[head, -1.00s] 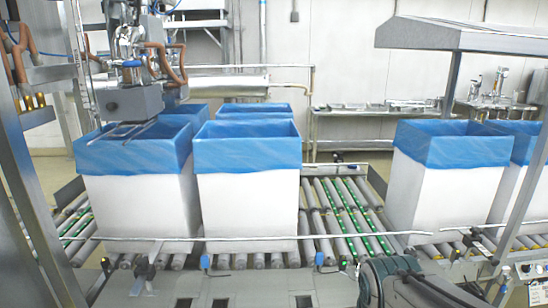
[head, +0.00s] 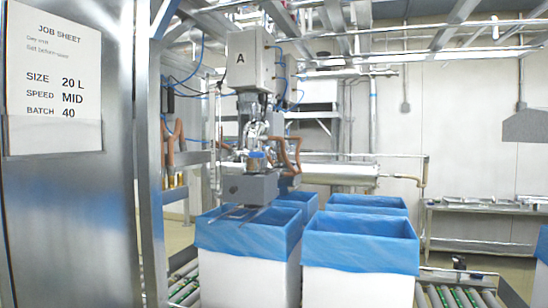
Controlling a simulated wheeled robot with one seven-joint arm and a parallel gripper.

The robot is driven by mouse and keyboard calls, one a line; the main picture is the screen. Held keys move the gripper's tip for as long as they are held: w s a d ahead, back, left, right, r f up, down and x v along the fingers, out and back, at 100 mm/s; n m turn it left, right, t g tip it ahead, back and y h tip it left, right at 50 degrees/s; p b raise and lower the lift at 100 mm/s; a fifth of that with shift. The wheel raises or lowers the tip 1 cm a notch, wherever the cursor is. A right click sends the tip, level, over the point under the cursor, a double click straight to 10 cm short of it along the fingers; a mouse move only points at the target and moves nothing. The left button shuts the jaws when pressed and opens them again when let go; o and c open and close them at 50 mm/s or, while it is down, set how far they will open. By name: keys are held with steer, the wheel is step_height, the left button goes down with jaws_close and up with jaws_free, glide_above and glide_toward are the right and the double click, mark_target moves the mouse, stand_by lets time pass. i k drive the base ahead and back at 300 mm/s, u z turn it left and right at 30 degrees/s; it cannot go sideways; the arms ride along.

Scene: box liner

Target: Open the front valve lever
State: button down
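The filling unit hangs from overhead at the centre of the head view, with a white box (head: 249,62) marked "A" at its top. A metal valve body (head: 254,135) sits below that box, above a grey block (head: 249,189). A small blue part (head: 257,160) shows on the valve area. It is too small to tell whether it is the front valve lever or how it is set. Thin prongs (head: 243,213) stick out under the grey block, over a blue-lined box (head: 248,262). My gripper is not in view.
A metal panel with a job sheet (head: 53,75) reading 20 L, MID and 40 fills the left side. Another lined box (head: 360,275) stands to the right on the roller conveyor (head: 460,293), with more boxes behind. A metal side table (head: 480,208) stands at the right.

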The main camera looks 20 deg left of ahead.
mark_target(236, 154)
steer(key=u, duration=0.05)
steer(key=k, duration=0.6)
steer(key=u, duration=0.8)
steer(key=i, duration=0.7)
steer(key=u, duration=0.75)
steer(key=i, duration=0.7)
steer(key=z, duration=0.55)
steer(key=i, duration=0.75)
steer(key=z, duration=0.6)
